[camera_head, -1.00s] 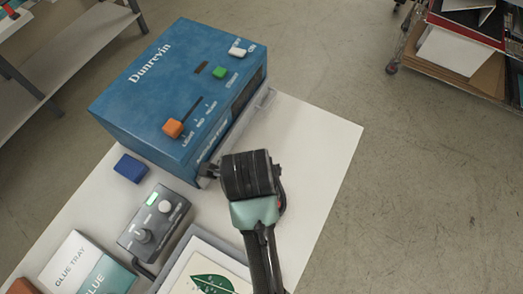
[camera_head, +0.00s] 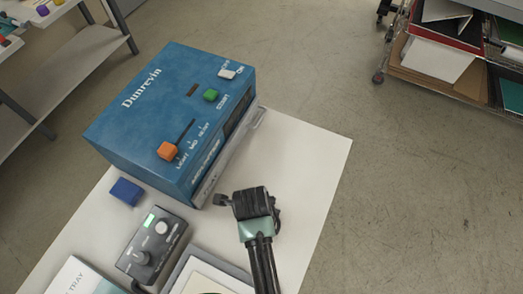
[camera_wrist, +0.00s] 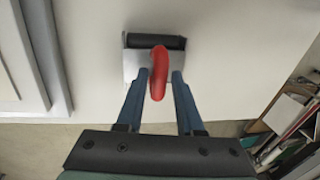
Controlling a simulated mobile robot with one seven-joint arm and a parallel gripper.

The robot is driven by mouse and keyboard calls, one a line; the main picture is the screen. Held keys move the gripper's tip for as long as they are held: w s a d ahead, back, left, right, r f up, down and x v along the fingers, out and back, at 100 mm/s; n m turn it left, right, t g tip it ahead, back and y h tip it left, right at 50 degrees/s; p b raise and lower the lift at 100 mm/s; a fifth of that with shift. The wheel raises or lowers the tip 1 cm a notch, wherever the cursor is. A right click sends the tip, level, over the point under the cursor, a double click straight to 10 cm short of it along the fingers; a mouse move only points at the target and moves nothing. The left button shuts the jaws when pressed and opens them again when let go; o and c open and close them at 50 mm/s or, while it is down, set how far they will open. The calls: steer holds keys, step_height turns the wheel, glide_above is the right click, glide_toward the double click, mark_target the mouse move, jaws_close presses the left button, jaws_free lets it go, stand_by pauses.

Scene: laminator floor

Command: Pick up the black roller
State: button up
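The black roller (camera_wrist: 172,42) lies on the white tabletop in the wrist view, with a pale metal frame and a red handle (camera_wrist: 159,72). The handle points up toward my wrist camera. My gripper (camera_wrist: 159,76) is open, with one blue finger on each side of the handle and small gaps between. In the head view my gripper's dark wrist (camera_head: 252,203) is above the table, in front of the blue laminator, and hides the roller.
The blue laminator (camera_head: 175,110) stands just behind my gripper. A blue block (camera_head: 126,191), a grey control box (camera_head: 152,245) and a framed tray (camera_head: 205,275) lie left. The table's right side (camera_head: 310,165) is clear. A shelf cart (camera_head: 440,55) stands at the back right.

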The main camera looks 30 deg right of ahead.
steer(key=shift+w+d+f, duration=0.1)
steer(key=shift+f, duration=0.65)
jaws_close()
stand_by(0.9)
